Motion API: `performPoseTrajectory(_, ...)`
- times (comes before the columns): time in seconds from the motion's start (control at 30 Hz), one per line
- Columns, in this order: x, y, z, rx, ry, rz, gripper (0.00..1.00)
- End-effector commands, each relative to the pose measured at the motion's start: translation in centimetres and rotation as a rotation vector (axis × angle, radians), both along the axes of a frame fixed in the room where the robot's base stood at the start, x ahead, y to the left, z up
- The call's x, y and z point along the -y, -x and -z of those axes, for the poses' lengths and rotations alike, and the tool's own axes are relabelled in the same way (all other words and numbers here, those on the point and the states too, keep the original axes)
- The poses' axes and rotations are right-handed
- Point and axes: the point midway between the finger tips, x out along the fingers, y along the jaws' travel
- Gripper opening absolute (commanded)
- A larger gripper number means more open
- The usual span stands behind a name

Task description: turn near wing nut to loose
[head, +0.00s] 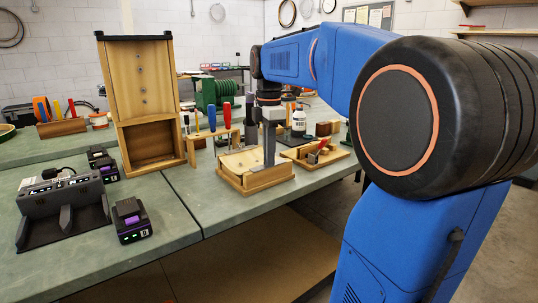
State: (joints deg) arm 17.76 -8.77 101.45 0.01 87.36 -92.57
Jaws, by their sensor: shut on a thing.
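A low wooden box (234,184) with a pale top sits near the front edge of the green bench. My gripper (268,164) points straight down at the right part of this box, its fingertips low over the pale top. It is shut on the near wing nut, which is too small and too covered by the fingers to make out. Whether the nut is tight or loose does not show.
Just right of the box lies a wooden tray (322,163) with small items. Behind stands a rack (190,152) with screwdrivers. A tall wooden frame (112,85), a charger (62,205) and a battery (132,220) stand left. The bench front between battery and box is clear.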

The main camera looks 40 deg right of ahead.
Motion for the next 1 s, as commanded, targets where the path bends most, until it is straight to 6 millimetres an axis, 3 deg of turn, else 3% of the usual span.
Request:
performPoseTrajectory(0.33, 0.03, -0.08, -0.12, 0.004, 0.002, -0.119, 0.0)
performPoseTrajectory(1.0, 0.05, -0.07, -0.07, 0.003, 0.002, -0.128, 0.0)
